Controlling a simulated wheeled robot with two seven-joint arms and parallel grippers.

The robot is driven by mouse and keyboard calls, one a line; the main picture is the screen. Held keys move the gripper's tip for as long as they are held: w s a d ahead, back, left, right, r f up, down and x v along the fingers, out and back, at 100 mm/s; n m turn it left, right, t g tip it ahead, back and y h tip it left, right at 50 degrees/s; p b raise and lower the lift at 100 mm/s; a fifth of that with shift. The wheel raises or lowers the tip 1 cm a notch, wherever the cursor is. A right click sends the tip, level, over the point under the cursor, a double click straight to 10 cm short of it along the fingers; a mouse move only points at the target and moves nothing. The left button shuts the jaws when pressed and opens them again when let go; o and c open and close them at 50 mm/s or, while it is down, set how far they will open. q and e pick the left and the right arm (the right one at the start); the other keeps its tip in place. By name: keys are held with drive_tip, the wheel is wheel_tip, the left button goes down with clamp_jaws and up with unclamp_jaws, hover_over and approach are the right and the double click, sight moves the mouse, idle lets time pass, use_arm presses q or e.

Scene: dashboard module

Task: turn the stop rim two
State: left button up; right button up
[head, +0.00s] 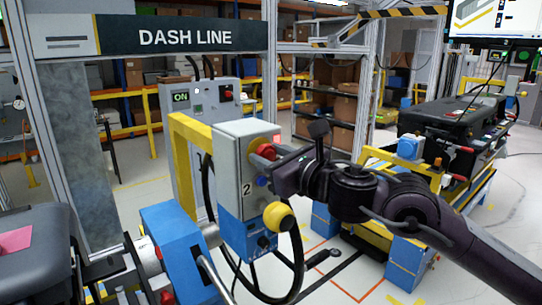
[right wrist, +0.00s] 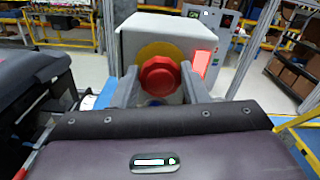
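The stop is a red knob (head: 265,151) on a yellow collar, on the face of a grey and blue control box (head: 228,152) marked 2. In the right wrist view the red knob (right wrist: 159,75) sits in front of its yellow disc on the grey box (right wrist: 128,45). My right gripper (head: 272,160) is at the knob; in the wrist view its fingers (right wrist: 159,70) stand apart, one on each side of the knob. A small gap seems to show beside the knob, but contact is hard to judge. My left gripper is not in view.
A blue unit (head: 178,250) stands front left. A dark dashboard module (head: 445,125) is at the right, and a cabinet (head: 205,105) with an ON display stands behind.

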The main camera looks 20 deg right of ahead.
drive_tip(key=shift+c, duration=1.3)
